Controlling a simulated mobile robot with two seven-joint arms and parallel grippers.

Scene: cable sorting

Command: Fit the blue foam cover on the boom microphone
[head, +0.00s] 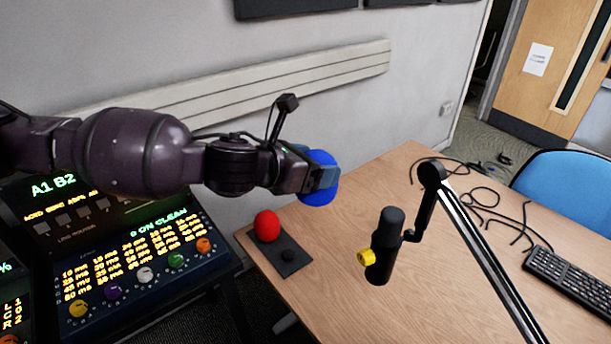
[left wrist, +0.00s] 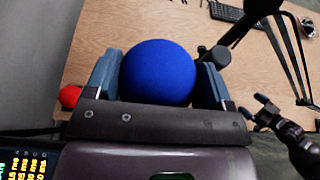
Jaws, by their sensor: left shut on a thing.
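The blue foam cover (head: 322,190) is a round ball held between the fingers of my left gripper (head: 318,178), above the left part of the desk. In the left wrist view the blue cover (left wrist: 158,72) sits between both fingers and hides what is behind it. The boom microphone (head: 384,250) is a dark upright cylinder with a bare rounded top and a yellow knob. It stands to the right of and below my left gripper, apart from the cover. My right gripper (left wrist: 254,106) shows in the left wrist view at the right, small, fingertips apart and empty.
A red foam ball (head: 267,226) sits on a dark stand plate (head: 284,255) at the desk's left edge. The boom arm (head: 485,250) slants across the desk (head: 345,215). Loose cables (head: 490,200) and a keyboard (head: 570,282) lie at right. A lit control console (head: 130,265) stands at left.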

